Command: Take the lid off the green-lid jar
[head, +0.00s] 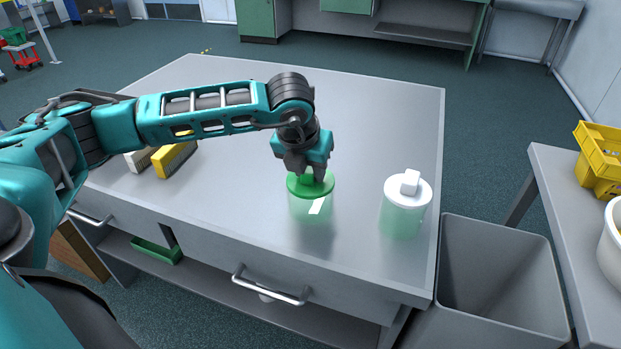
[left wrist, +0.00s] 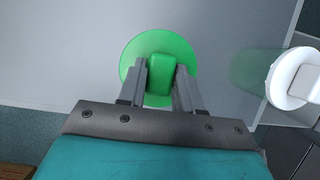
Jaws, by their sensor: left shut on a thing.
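The green-lid jar (head: 311,208) stands upright near the front edge of the grey table, with a clear greenish body and a pale label. Its green lid (head: 297,187) is on top, and in the left wrist view the round lid (left wrist: 132,61) has a block-shaped knob. My left gripper (head: 308,176) points down from above and is shut on the lid's knob; in the left wrist view its fingers (left wrist: 161,78) flank the knob. Whether the lid sits on the jar or is slightly raised is hard to tell. My right gripper is not in view.
A similar jar with a white lid (head: 405,197) stands to the right, close to the table's right edge; its lid also shows in the left wrist view (left wrist: 290,80). Yellow and white blocks (head: 174,160) lie at the left. A grey bin (head: 500,235) stands right of the table (head: 390,110).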

